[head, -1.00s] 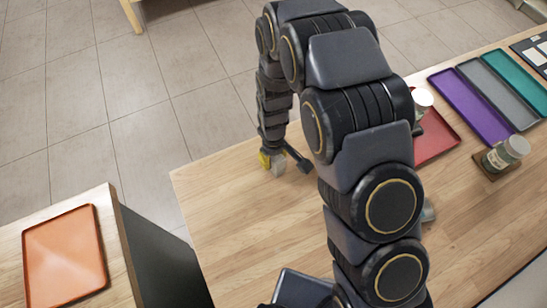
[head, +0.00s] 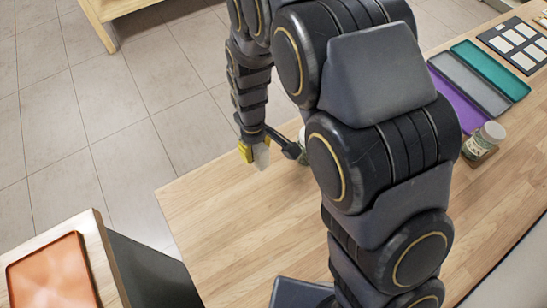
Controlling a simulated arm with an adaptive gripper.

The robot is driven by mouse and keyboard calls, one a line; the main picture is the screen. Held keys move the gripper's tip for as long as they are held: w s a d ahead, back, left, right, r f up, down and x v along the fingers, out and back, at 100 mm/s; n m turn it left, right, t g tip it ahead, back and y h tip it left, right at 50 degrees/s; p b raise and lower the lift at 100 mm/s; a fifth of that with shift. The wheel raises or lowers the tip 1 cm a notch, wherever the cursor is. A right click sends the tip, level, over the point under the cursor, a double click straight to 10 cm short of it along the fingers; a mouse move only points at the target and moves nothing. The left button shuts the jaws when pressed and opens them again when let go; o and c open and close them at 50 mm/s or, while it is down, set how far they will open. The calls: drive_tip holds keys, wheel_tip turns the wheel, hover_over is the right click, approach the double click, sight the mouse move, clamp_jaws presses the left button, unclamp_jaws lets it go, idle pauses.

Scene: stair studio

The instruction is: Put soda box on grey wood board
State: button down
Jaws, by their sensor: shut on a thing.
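My gripper (head: 273,150) is at the far edge of the wooden table, left of my large arm links. It is shut on a small yellow and pale thing (head: 261,156), which looks like the soda box; the fingers cover much of it. I cannot tell whether it touches the table. I cannot clearly pick out a grey wood board. A grey tray (head: 470,84) lies at the right between a purple and a teal one.
A jar (head: 483,139) stands on the table (head: 225,225) at the right. A dark board with white cards (head: 516,46) lies far right. An orange tray (head: 52,275) is on a separate surface at lower left. The table's left part is bare. My arm hides the middle.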

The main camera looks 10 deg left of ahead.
wheel_tip(320, 180, up, 13)
drive_tip(key=w+d+m, duration=0.4)
drive_tip(key=d+m, duration=0.1)
drive_tip(key=d, duration=1.2)
drive_tip(key=s+d+m, duration=0.3)
drive_tip(key=d, duration=0.6)
drive_tip(key=s+d+m, duration=0.3)
drive_tip(key=d, duration=0.7)
drive_tip(key=shift+w+a+f, duration=0.1)
drive_tip(key=shift+f, duration=3.15)
drive_tip(key=shift+w+a+f, duration=0.1)
drive_tip(key=shift+a+f, duration=0.05)
drive_tip(key=shift+f, duration=3.05)
drive_tip(key=shift+w+a+f, duration=0.1)
drive_tip(key=shift+f, duration=3.15)
drive_tip(key=shift+f, duration=0.1)
